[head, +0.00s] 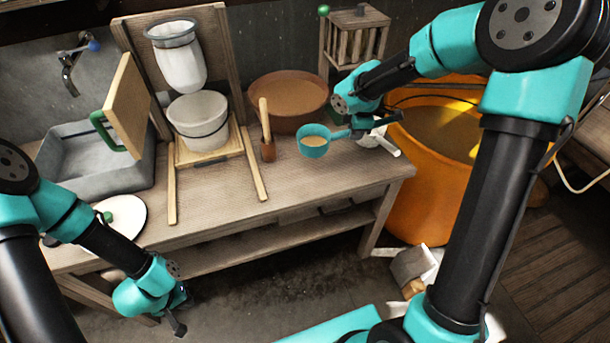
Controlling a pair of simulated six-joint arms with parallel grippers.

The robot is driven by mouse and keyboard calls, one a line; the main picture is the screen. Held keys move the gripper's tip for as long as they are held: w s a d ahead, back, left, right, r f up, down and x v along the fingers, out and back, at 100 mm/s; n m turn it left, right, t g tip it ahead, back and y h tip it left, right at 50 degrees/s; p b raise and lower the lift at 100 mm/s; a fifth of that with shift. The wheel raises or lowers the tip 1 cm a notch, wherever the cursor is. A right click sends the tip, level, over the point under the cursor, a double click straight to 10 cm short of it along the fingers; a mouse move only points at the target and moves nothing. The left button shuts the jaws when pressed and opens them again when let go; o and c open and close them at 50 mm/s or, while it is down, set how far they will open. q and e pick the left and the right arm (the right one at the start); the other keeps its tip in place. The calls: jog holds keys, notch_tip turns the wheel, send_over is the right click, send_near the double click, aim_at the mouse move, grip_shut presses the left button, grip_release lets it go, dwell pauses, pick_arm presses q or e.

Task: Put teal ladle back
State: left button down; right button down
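The teal ladle (313,143) is a small round cup with tan contents and a handle running right. It is near the front right of the wooden bench, beside the large brown bowl (290,97). My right gripper (358,127) is at the handle's right end and appears shut on it; its fingertips are partly hidden. I cannot tell whether the cup touches the bench or is just above it. My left gripper (181,312) is low in front of the bench's left end, away from the ladle and apparently empty. Its finger gap is not clear.
A wooden frame holds a hanging white bag (180,62) over a white bucket (198,120). A big orange tub (430,190) is at right. A grey sink (85,165) is at left. The bench front (210,222) is mostly clear.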

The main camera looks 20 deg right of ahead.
jog(key=s+a+f+n, duration=0.4)
jog(key=s+a+f, duration=0.2)
jog(key=s+a, duration=0.4)
jog(key=shift+a+f+y, duration=0.2)
jog(key=shift+f+y, duration=0.1)
jog(key=shift+y, duration=0.1)
jog(key=shift+s, duration=0.1)
